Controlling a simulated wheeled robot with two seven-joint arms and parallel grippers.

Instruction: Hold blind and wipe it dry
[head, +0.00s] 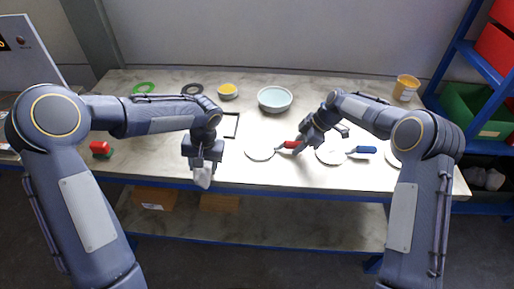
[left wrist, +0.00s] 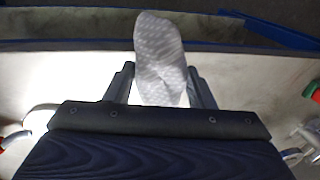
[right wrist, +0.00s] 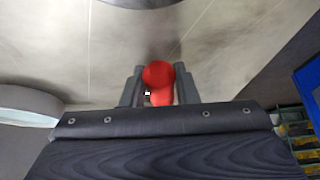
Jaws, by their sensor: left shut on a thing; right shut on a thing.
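A round pale blind (head: 260,152) with a red handle (head: 291,144) is at the middle of the table; I cannot tell whether it touches the top. My right gripper (head: 303,142) is shut on the red handle, whose rounded end (right wrist: 158,75) shows between the fingers in the right wrist view. My left gripper (head: 203,168) is shut on a pale grey cloth (head: 202,178), which hangs near the table's front edge, left of the blind. The cloth (left wrist: 160,55) also fills the space between the fingers in the left wrist view.
A second pale disc (head: 329,156) with a blue handle (head: 362,150) lies to the right. Behind stand a light blue bowl (head: 274,99), a small yellow-filled bowl (head: 228,91), green (head: 144,88) and dark (head: 192,90) rings, and a tan tub (head: 406,87). A red-and-green object (head: 101,149) sits left.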

